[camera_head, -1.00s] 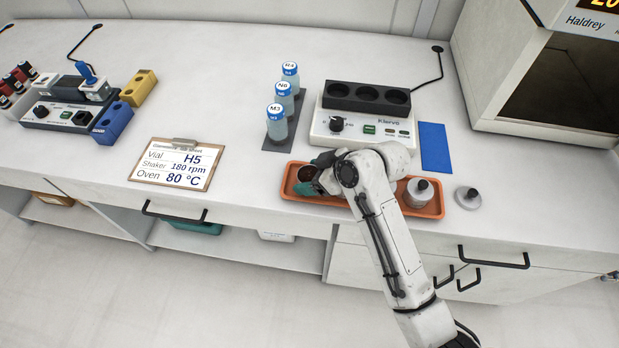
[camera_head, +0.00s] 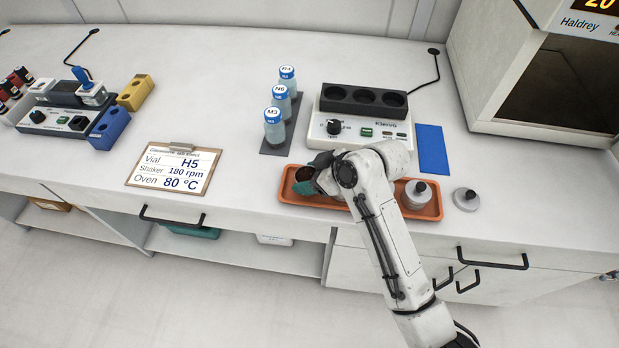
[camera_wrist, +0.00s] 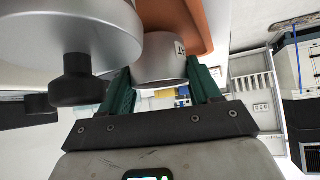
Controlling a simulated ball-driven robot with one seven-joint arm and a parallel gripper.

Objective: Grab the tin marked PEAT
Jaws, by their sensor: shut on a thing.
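A silver tin (camera_wrist: 160,62) shows between the two green fingers of my gripper (camera_wrist: 163,78) in the wrist view, and the fingers are shut on it. A small white label with dark letters is partly visible on its side; I cannot read the whole word. In the head view, my gripper (camera_head: 308,187) is at the left end of the orange tray (camera_head: 437,208). There the tin's dark reddish-brown inside (camera_head: 304,173) shows from above, and my wrist hides much of the rest.
A silver pot with a black knob (camera_head: 416,193) stands at the tray's right end; a knobbed lid (camera_head: 466,200) lies right of it.

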